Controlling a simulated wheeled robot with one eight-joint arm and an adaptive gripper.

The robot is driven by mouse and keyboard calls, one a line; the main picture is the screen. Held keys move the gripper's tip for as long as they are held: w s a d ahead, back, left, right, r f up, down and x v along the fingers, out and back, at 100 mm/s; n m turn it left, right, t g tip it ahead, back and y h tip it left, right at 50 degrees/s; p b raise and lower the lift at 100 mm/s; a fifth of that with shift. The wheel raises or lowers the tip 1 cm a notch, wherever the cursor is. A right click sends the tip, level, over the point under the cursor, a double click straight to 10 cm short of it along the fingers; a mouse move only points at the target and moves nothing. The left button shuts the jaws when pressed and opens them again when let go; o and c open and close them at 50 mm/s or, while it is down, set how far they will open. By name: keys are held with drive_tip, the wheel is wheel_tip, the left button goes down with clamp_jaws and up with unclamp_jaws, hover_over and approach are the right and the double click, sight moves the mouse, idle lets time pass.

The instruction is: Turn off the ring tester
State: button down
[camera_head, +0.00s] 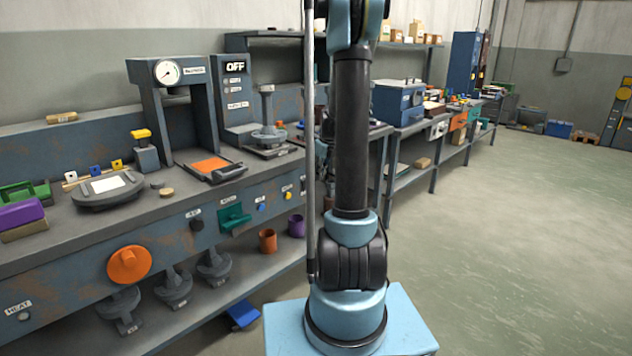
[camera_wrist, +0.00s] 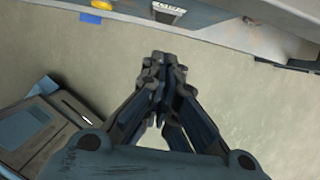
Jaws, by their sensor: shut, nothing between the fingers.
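A grey upright panel (camera_head: 237,100) stands on the bench and has a dark display reading "OFF" (camera_head: 235,66). Small labels sit below the display, too small to read. A round grey fixture (camera_head: 268,136) stands to its right. I cannot tell for sure which unit is the ring tester. My gripper (camera_wrist: 157,62) shows in the wrist view, shut and empty, over open floor and apart from the bench. The head view does not show it.
The bench front carries a large orange knob (camera_head: 129,265), a black knob (camera_head: 196,224), a green part (camera_head: 234,217), a blue button (camera_head: 262,207) and a yellow one (camera_head: 288,194). A gauge press (camera_head: 167,72) stands left of the panel. The floor (camera_head: 520,220) at right is clear.

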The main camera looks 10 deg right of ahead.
wheel_tip(320, 180, up, 6)
drive_tip(key=shift+s+d, duration=0.25)
drive_tip(key=shift+s, duration=0.1)
drive_tip(key=s+a+r+n+h, duration=0.1)
drive_tip(key=s+a+r+n, duration=0.15)
drive_tip(key=s+n, duration=0.65)
drive_tip(key=s+a+r+n, duration=0.1)
drive_tip(key=s+a+n, duration=0.3)
drive_tip(key=s, duration=0.9)
drive_tip(key=s+f+n, duration=0.4)
drive_tip(key=s+n, duration=0.4)
drive_tip(key=s, duration=0.1)
drive_tip(key=s+f+n+h, duration=0.1)
drive_tip(key=s+f+n, duration=0.4)
drive_tip(key=s+n, duration=0.3)
drive_tip(key=shift+s+g, duration=0.4)
drive_tip(key=shift+s, duration=0.65)
